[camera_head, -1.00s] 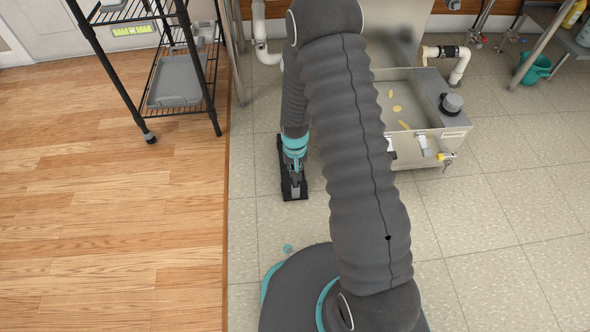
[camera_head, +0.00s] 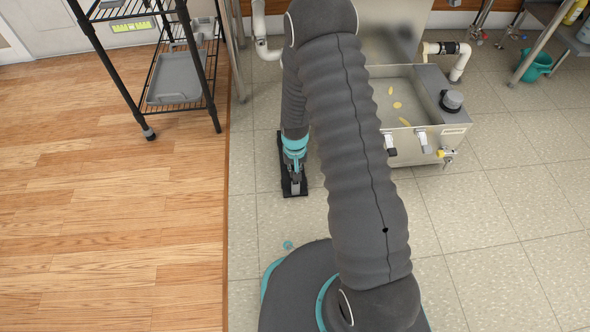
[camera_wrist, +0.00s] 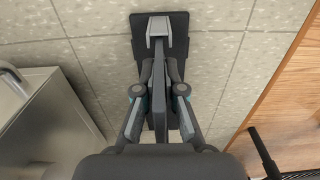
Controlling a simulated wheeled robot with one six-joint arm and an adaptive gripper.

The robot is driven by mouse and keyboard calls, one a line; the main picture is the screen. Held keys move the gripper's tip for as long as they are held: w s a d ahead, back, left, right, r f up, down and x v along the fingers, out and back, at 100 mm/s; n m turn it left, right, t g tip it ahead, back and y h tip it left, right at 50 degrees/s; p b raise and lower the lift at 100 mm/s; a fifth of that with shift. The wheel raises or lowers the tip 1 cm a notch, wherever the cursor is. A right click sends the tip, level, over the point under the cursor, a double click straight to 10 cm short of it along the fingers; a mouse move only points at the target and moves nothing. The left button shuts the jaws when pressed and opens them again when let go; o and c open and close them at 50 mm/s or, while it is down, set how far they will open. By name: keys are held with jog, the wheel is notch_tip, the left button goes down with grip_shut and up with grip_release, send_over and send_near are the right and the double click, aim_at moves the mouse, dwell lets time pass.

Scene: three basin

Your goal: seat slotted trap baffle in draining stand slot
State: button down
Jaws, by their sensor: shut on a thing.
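The draining stand is a dark flat base (camera_wrist: 177,30) with a grey upright block (camera_wrist: 158,27) at its far end in the wrist view. The stand's base also shows on the tiles in the head view (camera_head: 284,180). My gripper (camera_wrist: 160,75) is shut on the slotted trap baffle (camera_wrist: 160,100), a thin grey plate seen edge-on. The baffle is over the stand, roughly in line with its length, and its far end comes close to the grey block. Whether it is in the slot cannot be told; the fingers hide its sides. In the head view, my gripper (camera_head: 295,168) is above the stand.
An open steel basin (camera_head: 405,105) with yellowish pieces inside stands to the right of my arm. A black wire rack (camera_head: 180,75) stands at the upper left, on the wood floor. A teal bucket (camera_head: 535,65) is far right. Tiles around the stand are clear.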

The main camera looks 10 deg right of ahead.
jog(key=c, duration=1.2)
grip_release()
notch_tip(320, 180, up, 12)
